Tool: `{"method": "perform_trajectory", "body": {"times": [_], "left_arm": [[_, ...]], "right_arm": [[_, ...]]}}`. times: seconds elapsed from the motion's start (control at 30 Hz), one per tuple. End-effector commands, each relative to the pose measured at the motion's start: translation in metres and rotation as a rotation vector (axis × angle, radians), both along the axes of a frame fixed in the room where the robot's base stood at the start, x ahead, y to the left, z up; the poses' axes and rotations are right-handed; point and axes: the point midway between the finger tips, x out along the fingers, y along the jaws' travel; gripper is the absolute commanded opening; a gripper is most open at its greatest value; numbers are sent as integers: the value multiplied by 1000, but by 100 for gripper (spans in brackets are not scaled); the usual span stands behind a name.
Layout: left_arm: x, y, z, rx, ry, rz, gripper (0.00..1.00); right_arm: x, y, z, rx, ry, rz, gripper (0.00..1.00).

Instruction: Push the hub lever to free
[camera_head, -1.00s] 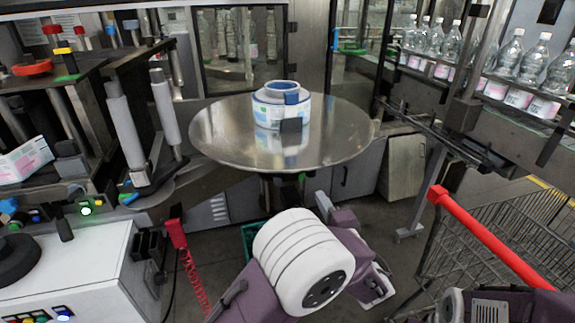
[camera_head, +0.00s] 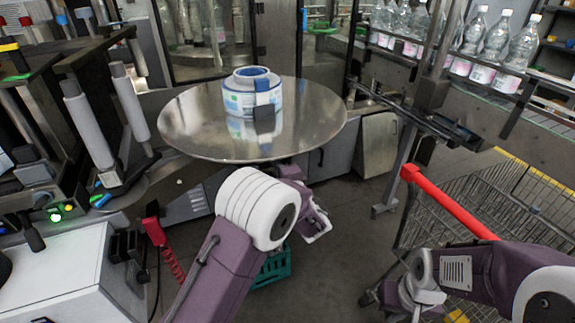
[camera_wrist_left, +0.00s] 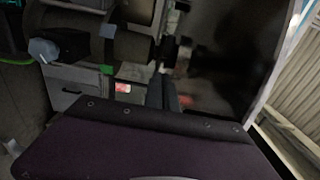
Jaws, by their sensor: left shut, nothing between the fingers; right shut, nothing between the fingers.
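A white and blue label reel (camera_head: 238,98) sits on a round steel disc (camera_head: 185,125). A blue ring (camera_head: 251,71) tops its hub. An upright blue piece (camera_head: 268,92) and a dark block (camera_head: 264,120) are at its front right side; I cannot tell which part is the hub lever. My left arm reaches up in front of the disc, its gripper mostly hidden there. In the left wrist view my left gripper (camera_wrist_left: 162,92) shows dark fingers, shut and empty. My right gripper (camera_head: 422,298) is low at the right, shut and empty, away from the reel.
A red-handled wire cart (camera_head: 445,205) stands at the right, close to my right arm. Bottles (camera_head: 495,38) line a conveyor behind. Machine rollers (camera_head: 90,125) and a white cabinet (camera_head: 65,270) are at the left. A green crate (camera_head: 273,268) is on the floor.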

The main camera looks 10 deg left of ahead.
Motion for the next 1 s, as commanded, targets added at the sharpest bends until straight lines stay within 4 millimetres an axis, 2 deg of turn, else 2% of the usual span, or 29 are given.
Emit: {"method": "perform_trajectory", "body": {"times": [0.13, 0.5, 0.57, 0.7, 0.8, 1.0], "left_arm": [[-5, 13, 1, 1, 0, 1, 0], [-6, 16, 0, 0, -1, 0, 0], [-7, 19, -3, 0, -1, 0, 0], [-15, 38, -9, -2, -5, 3, 0], [-20, 51, -8, -2, -4, 3, 0], [-24, 61, -1, -1, -1, 4, 0]], "right_arm": [[0, 0, 3, 0, 0, 0, 0], [0, 0, 2, 0, 0, 0, 0], [0, 0, -5, 0, 0, 0, 0], [0, 0, -36, 0, 0, 0, 0], [0, 0, -51, 0, 1, 0, 0], [0, 0, -56, 0, 0, 0, 0]]}}
